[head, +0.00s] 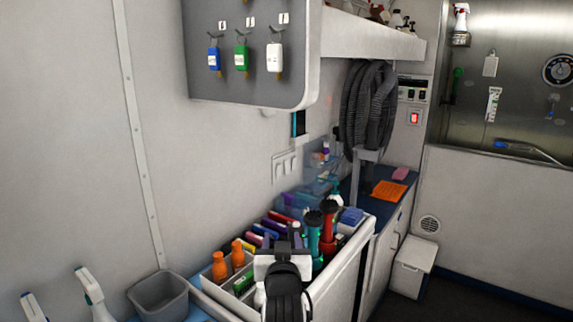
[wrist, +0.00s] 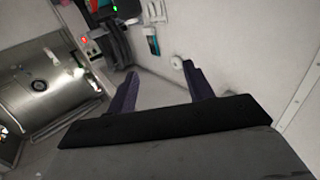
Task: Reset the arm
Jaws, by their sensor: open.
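My gripper (head: 283,241) shows in the head view at the lower middle, above the near part of a white bin of grooming supplies (head: 345,262). In the wrist view my gripper (wrist: 162,88) has its two dark purple fingers spread wide apart, with nothing between them. Behind the fingers the wrist view shows pale wall and, at left, a tilted steel tub area (wrist: 40,85). My arm hides part of the bin's contents.
Orange bottles (head: 220,268) and red and green cylinders (head: 328,225) stand in the bin. A grey tub (head: 160,297) and spray bottles (head: 92,292) are at lower left. A cabinet with hanging tags (head: 245,60) juts from the wall above. Open floor lies at right.

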